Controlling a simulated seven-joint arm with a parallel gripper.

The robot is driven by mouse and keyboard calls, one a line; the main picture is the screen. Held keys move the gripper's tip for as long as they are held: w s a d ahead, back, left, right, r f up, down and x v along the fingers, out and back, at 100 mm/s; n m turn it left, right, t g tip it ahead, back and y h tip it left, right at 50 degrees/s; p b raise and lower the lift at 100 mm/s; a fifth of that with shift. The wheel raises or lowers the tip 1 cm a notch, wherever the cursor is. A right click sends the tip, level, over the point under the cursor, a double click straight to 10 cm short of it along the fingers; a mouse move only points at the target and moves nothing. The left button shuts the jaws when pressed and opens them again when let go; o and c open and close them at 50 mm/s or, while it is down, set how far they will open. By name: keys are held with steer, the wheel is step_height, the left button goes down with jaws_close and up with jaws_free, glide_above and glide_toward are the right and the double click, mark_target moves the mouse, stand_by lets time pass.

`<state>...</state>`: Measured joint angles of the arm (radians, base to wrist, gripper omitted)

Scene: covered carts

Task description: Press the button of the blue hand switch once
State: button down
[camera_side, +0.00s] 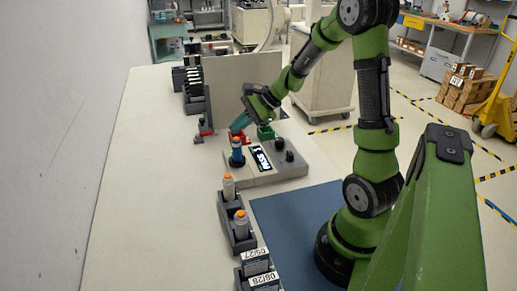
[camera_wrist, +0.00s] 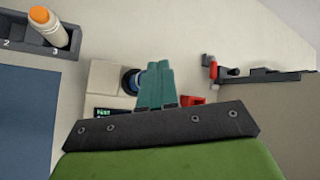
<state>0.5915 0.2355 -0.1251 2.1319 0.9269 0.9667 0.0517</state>
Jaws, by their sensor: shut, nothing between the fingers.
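The blue hand switch (camera_side: 236,148) stands upright at the left end of a pale console (camera_side: 285,173) with a lit display. In the wrist view its round blue shape (camera_wrist: 130,80) shows just left of my teal fingers and is partly hidden by them. My gripper (camera_side: 236,127) is shut and empty, its fingertips close above the top of the switch. The fingers (camera_wrist: 160,66) point away from the wrist camera, side by side. The button is too small or hidden to make out, and I cannot tell whether the fingertips touch it.
A red item (camera_wrist: 195,100) lies close right of the fingers. A green block (camera_side: 265,132) and an upright beige panel (camera_side: 225,85) stand behind. A dark rack (camera_side: 240,232) with orange-capped bottles stands in front, beside a blue mat (camera_side: 300,225). The left tabletop is clear.

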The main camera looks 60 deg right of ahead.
mark_target(239, 140)
steer(key=shift+r, duration=2.55)
steer(key=shift+s+f, duration=0.2)
steer(key=shift+f, duration=0.1)
steer(key=s+a+r+n+h, duration=0.1)
steer(key=s+a+r+n, duration=0.2)
steer(key=s+a+n, duration=0.4)
steer(key=s+a+r+n+g+h, duration=0.1)
steer(key=s+a+r+n, duration=0.2)
steer(key=s+a+n, duration=0.4)
steer(key=a+n, duration=0.3)
steer(key=a, duration=0.1)
steer(key=shift+s+a+n, duration=0.25)
steer(key=shift+a+n, duration=0.05)
steer(key=c, duration=1.8)
jaws_free()
